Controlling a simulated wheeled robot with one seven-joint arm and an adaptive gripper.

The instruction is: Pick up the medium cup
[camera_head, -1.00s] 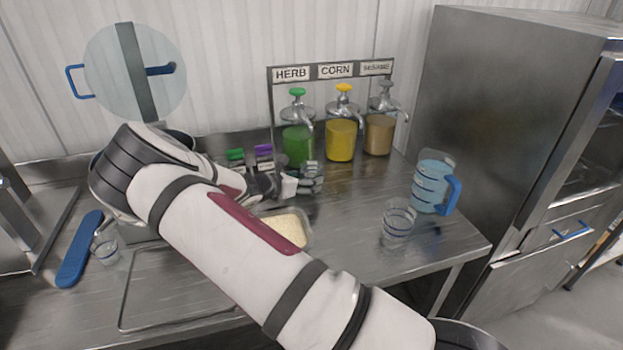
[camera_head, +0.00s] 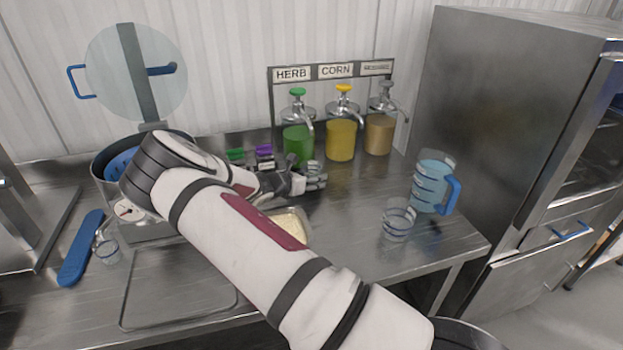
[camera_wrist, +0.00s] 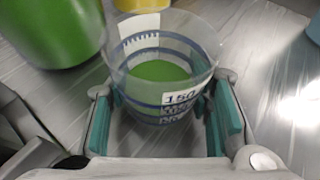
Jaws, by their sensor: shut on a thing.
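The medium cup (camera_wrist: 160,60) is clear, with blue bands and a 150 label, and green shows at its bottom in the wrist view. My gripper (camera_wrist: 165,122) is shut on it, with a teal pad on either side. In the head view my gripper (camera_head: 312,180) is below the herb and corn dispensers, and the cup (camera_head: 313,166) is mostly hidden by it. I cannot tell whether the cup is touching the counter.
Herb (camera_head: 298,143), corn (camera_head: 340,140) and sesame (camera_head: 379,134) dispensers stand behind. A rice tray (camera_head: 291,226) is under my arm. Another clear cup (camera_head: 398,220) and a blue-handled jug (camera_head: 431,184) stand right. A small cup (camera_head: 108,250) stands left.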

